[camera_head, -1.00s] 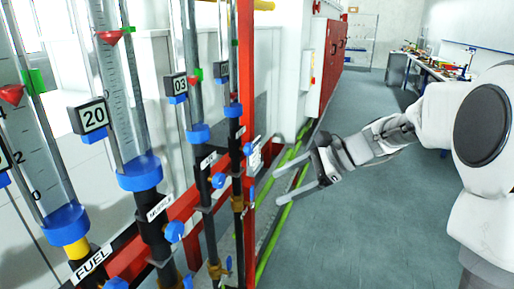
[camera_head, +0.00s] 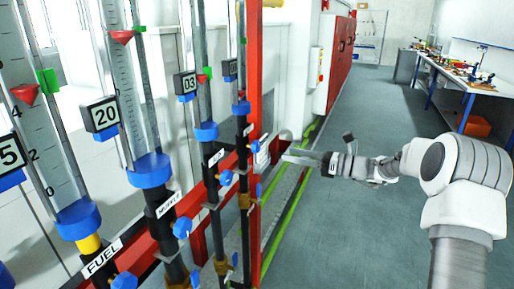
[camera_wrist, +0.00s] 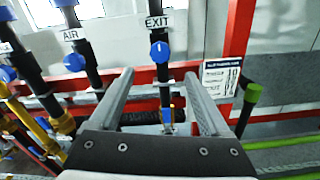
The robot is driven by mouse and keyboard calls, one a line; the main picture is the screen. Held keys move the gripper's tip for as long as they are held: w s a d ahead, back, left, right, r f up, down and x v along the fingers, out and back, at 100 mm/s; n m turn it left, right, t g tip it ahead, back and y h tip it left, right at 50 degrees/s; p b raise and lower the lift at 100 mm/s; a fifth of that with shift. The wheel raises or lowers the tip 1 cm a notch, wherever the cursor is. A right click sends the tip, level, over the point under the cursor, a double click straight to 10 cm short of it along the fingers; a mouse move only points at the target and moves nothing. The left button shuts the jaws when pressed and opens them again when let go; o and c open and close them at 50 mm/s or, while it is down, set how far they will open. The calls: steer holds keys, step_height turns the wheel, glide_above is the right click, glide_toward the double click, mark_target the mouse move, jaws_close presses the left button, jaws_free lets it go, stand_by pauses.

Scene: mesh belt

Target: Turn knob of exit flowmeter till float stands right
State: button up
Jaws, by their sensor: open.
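The exit flowmeter (camera_head: 241,75) is the rightmost tube, beside the red post. Its red float (camera_head: 241,94) appears low in the tube, well below the green marker (camera_head: 243,40). In the wrist view, its EXIT label (camera_wrist: 158,22) sits above the blue knob (camera_wrist: 159,50), which has a white mark near its top. The knob also shows in the head view (camera_head: 256,147). My gripper (camera_head: 286,155) is open and empty, right of the knob and apart from it. In the wrist view, my fingertips (camera_wrist: 158,74) are spread either side of the knob's line, slightly below it.
The red post (camera_head: 254,60) and a printed card (camera_wrist: 220,77) stand right of the knob. The AIR knob (camera_wrist: 74,61) is to the left. A blue-handled valve (camera_wrist: 167,115) lies below. Green pipes (camera_head: 285,220) run along the floor; the aisle is clear.

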mark_target(259, 148)
steer(key=x, duration=1.2)
steer(key=shift+p, duration=0.3)
jaws_close()
steer(key=shift+f, duration=0.1)
steer(key=shift+n+b, duration=0.3)
steer(key=shift+b, duration=0.15)
